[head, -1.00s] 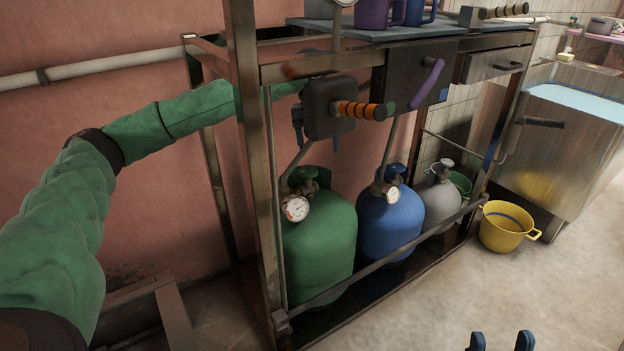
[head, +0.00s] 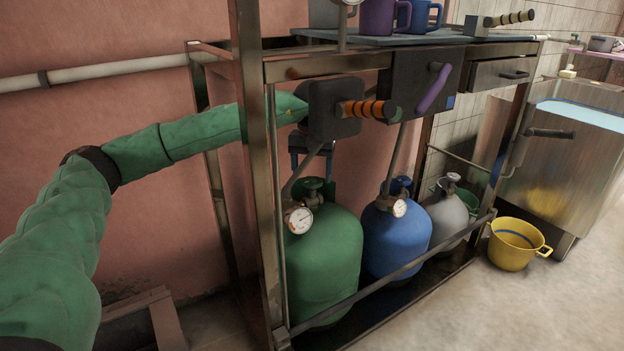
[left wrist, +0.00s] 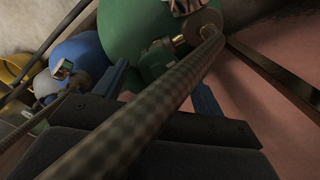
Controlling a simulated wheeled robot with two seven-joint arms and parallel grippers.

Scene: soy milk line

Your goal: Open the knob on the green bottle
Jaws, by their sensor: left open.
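The green bottle (head: 325,255) stands upright in the lower bay of the metal rack, nearest the left post. Its green knob (head: 313,184) sits on top beside a round gauge (head: 300,220). My left gripper (head: 311,164) hangs just above the knob, open, fingers down, partly hidden by a dark box. In the left wrist view the open left gripper (left wrist: 163,90) has its blue fingers apart, with the knob (left wrist: 156,60) beyond and roughly between them. A hose (left wrist: 140,110) crosses in front of that view. I see no contact with the knob. My right gripper is out of view.
The dark box with an orange-striped handle (head: 368,109) and the rack's left post (head: 252,150) stand in front of my left arm. A blue bottle (head: 395,240) and grey bottle (head: 446,220) stand to the right. A yellow bucket (head: 512,255) is on the floor.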

